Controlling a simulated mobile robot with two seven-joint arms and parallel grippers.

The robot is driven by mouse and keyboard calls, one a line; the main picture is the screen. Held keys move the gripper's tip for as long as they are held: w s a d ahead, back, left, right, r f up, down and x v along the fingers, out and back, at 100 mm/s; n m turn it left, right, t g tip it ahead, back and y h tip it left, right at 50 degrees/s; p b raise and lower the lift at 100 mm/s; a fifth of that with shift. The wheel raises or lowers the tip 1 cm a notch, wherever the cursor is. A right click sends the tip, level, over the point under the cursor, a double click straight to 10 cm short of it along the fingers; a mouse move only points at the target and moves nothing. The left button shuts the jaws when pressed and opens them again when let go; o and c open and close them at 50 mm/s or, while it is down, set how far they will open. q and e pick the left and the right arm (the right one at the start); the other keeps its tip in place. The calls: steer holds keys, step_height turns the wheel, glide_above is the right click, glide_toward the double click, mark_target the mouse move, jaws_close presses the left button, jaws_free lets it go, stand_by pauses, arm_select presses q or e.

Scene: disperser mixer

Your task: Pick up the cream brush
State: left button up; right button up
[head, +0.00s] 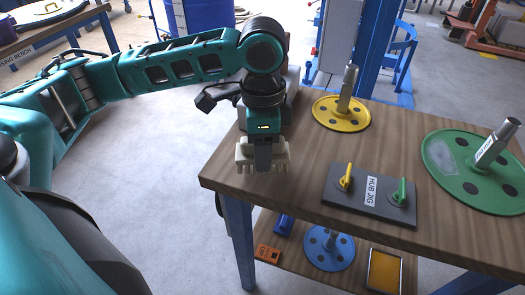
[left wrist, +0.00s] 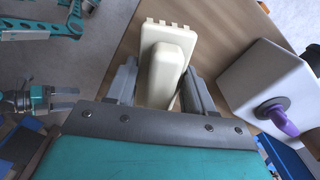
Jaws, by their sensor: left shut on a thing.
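The cream brush (head: 245,153) is at the left edge of the wooden table, with its toothed lower edge showing in the head view. My left gripper (head: 263,158) points down and is shut on it. In the left wrist view the brush (left wrist: 168,60) lies between the two grey fingers of the left gripper (left wrist: 155,88), its block-like handle towards the camera. Whether the brush still touches the table top I cannot tell. My right gripper (left wrist: 66,98) shows small at the left of the left wrist view, its fingers apart and empty; it is outside the head view.
The wooden table (head: 230,170) holds a yellow disc (head: 325,112), a green disc (head: 455,150) and a dark hub jig (head: 345,205). A pale box with a purple knob (left wrist: 285,120) stands beside the brush. A blue disc (head: 322,258) lies on the lower shelf.

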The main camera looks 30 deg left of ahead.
arm_select(q)
step_height(320, 180, up, 18)
steer(key=p, duration=0.5)
steer(key=shift+f, duration=0.2)
arm_select(e)
steer(key=r, duration=0.1)
steer(key=d+r, duration=0.1)
steer(key=s+r, duration=0.1)
steer(key=shift+d+r+h, duration=0.25)
steer(key=shift+h, duration=0.05)
